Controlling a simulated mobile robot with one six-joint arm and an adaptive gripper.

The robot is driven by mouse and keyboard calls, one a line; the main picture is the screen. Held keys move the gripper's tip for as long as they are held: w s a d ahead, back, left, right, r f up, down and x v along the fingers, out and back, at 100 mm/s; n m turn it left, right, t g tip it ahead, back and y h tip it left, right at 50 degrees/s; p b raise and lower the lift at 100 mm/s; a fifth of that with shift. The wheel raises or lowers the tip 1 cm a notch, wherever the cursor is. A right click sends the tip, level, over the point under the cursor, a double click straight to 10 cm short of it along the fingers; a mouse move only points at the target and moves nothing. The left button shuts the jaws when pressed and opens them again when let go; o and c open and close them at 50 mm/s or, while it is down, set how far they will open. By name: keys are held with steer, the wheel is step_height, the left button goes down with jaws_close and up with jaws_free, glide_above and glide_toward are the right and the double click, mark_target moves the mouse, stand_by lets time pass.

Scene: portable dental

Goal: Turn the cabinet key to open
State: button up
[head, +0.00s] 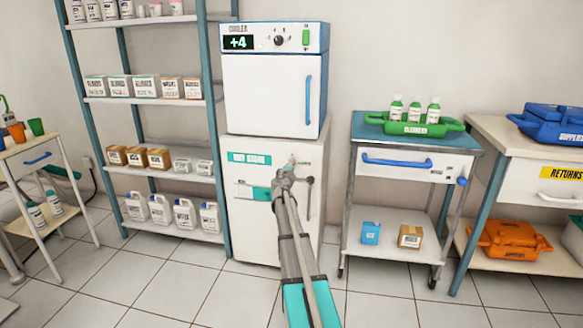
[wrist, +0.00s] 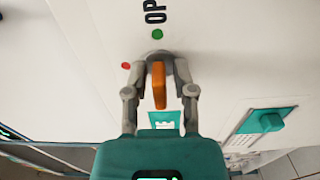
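The white cabinet (head: 255,215) stands below a second white unit and has a teal label (head: 249,158) on its front. In the wrist view its orange key (wrist: 159,88) sits at the front panel (wrist: 225,60), with a green dot (wrist: 157,34) and partly seen "OP" lettering above it. A red dot (wrist: 126,66) is to the left. My gripper (wrist: 159,62) has its grey fingertips drawn in close on both sides of the key and appears shut on it. In the head view my gripper (head: 284,177) is at the cabinet's upper front and hides the key.
The cooler (head: 270,85) sits on top of the cabinet. A grey handle (head: 309,195) is on the cabinet's right. A shelf rack (head: 150,100) stands close on the left, a wheeled cart (head: 390,205) on the right. Tiled floor is clear in front.

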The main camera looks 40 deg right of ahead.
steer(key=shift+o, duration=0.3)
steer(key=v, duration=1.2)
stand_by(0.7)
